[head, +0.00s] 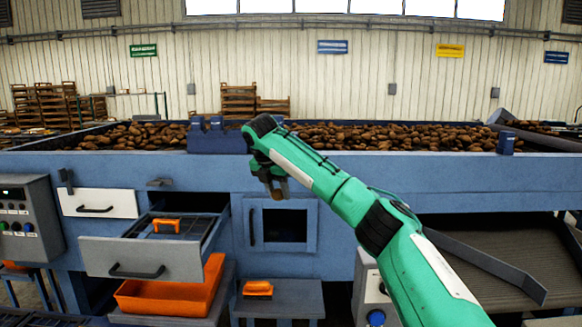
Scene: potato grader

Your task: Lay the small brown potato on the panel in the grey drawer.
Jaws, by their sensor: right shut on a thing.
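My right gripper (273,183) hangs at the end of its green arm, jaws downward, in front of the blue machine. It is shut on the small brown potato (277,194), of which only a little shows below the fingers. The grey drawer (140,259) stands pulled open at the left, lower than the gripper and to its left. My left gripper is not in view.
A closed white drawer (98,204) and a control box (27,220) are left of the open drawer. An orange crate (170,297) stands below it. Many potatoes (390,137) lie on the machine's top. The space between gripper and drawer looks clear.

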